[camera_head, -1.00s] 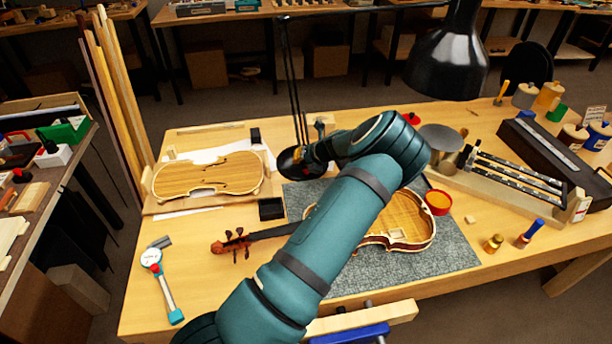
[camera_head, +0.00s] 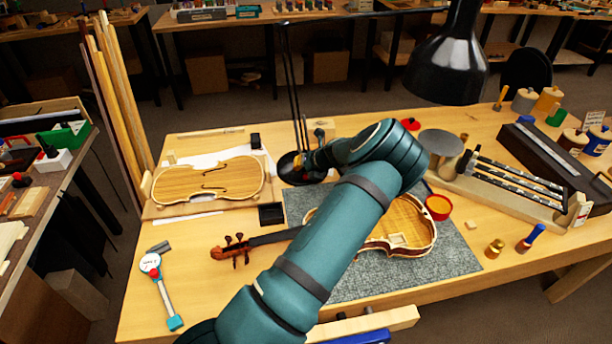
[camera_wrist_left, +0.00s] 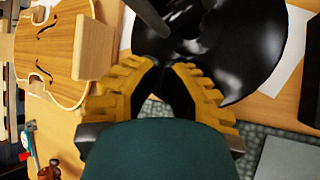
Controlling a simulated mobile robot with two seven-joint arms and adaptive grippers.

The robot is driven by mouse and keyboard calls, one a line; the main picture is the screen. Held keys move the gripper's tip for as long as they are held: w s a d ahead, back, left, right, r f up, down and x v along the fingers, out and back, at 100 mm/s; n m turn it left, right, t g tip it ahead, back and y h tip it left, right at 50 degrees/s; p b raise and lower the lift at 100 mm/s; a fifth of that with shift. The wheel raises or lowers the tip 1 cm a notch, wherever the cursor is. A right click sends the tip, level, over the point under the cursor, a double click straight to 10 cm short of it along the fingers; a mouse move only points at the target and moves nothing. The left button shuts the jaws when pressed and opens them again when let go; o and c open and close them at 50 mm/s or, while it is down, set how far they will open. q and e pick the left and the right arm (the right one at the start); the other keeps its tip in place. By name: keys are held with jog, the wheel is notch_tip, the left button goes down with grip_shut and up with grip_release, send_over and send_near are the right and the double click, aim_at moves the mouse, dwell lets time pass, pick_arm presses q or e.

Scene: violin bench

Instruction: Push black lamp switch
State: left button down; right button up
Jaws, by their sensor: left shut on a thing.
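The black lamp stands at the back of the bench, with its round base (camera_head: 290,168) on the wood, a thin upright stem and a big shade (camera_head: 447,66) hanging at upper right. My left gripper (camera_head: 305,163) is at the right side of the base. In the left wrist view the yellow-padded fingers (camera_wrist_left: 164,72) reach the glossy black base (camera_wrist_left: 245,45), close together at the tips, with black lamp surface between and beyond them. I cannot make out the switch; the fingers and dark surface hide it. My right gripper is not in view.
A violin plate (camera_head: 210,180) lies in a wooden fixture left of the lamp. An open violin body (camera_head: 408,228) lies on a grey mat (camera_head: 450,255) under my left arm. A small black tray (camera_head: 271,214) sits in front of the lamp base.

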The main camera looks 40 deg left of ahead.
aim_at(303, 177)
pick_arm(q)
jog(key=shift+f, duration=0.2)
dwell(0.5)
jog(key=shift+f, duration=0.25)
dwell(0.4)
jog(key=shift+r+p, duration=0.45)
jog(key=shift+p, duration=0.2)
jog(key=shift+r+p, duration=2.55)
jog(key=shift+r, duration=0.45)
